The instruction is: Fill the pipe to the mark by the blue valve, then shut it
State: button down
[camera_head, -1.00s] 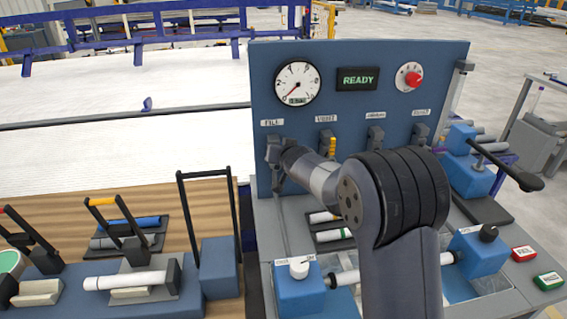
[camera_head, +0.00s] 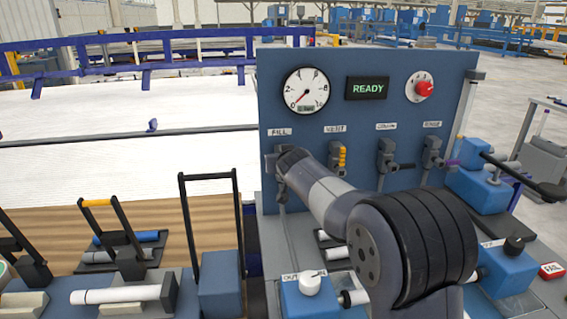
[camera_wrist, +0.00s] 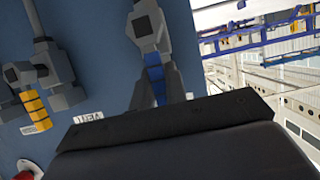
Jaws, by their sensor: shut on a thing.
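The blue-handled valve (camera_wrist: 155,75) sits on the blue panel under the FILL label; my gripper (camera_wrist: 158,93) is shut on its handle, with a grey finger on each side. In the head view my gripper (camera_head: 283,168) is at the FILL position and my wrist hides the handle. The dial gauge (camera_head: 306,91) has its needle at the low end, lower left. The display (camera_head: 368,88) reads READY. A white pipe (camera_head: 355,297) shows at the fixture block (camera_head: 308,300); my arm hides most of it, and I cannot make out a mark.
The yellow-handled valve (camera_head: 341,158) is beside my gripper; it also shows in the wrist view (camera_wrist: 35,105). Two more valves (camera_head: 388,160) are to the right. A red knob (camera_head: 424,89) is at the panel's upper right. A black upright handle (camera_head: 210,230) stands at left.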

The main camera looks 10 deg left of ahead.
jog(key=c, duration=1.4)
grip_release()
jog(key=shift+c, duration=0.2)
jog(key=shift+s, duration=0.1)
jog(key=b+v, duration=0.2)
jog(key=v, duration=0.8)
jog(key=shift+s+r, duration=0.15)
jog(key=shift+s, duration=0.15)
jog(key=shift+w, duration=0.1)
jog(key=p+x, duration=0.2)
jog(key=x, duration=0.8)
jog(key=shift+w, duration=0.3)
